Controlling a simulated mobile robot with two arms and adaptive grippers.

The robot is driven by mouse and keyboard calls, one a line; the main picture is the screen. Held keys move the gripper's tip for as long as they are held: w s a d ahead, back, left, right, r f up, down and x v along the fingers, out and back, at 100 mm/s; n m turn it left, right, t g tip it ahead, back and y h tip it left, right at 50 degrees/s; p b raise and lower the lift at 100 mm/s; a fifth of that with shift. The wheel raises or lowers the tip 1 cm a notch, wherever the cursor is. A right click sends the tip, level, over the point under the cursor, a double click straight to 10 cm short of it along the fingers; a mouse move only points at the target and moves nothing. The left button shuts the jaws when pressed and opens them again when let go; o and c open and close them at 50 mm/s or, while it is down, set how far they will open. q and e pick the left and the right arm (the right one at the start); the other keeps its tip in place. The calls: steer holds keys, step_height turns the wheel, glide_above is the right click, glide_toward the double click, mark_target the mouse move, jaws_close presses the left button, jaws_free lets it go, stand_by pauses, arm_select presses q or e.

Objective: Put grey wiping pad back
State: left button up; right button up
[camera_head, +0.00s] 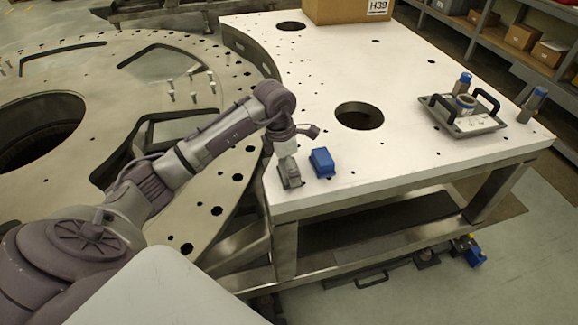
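The grey wiping pad (291,180) is a small dark grey block at the near left edge of the white table plate (395,150). My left gripper (289,163) reaches down directly over it and appears to touch its top. The fingers are small and blend with the pad, so I cannot tell whether they are shut on it or whether the pad rests on the plate. A blue pad (322,162) sits just to the right, apart from the grey one. My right gripper is not in view.
A tray with black handles (461,125) stands at the right, with grey-and-blue cylinders (532,104) beside it. A cardboard box (347,10) is at the back. The plate has a large round hole (359,116). Its middle is otherwise mostly clear. A large turret ring (205,200) lies left.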

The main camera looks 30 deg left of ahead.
mark_target(283, 167)
arm_select(q)
step_height(283, 167, up, 12)
steer(key=s+a+b, duration=0.1)
steer(key=b, duration=0.2)
steer(key=shift+s, duration=0.2)
steer(key=shift+a, duration=0.1)
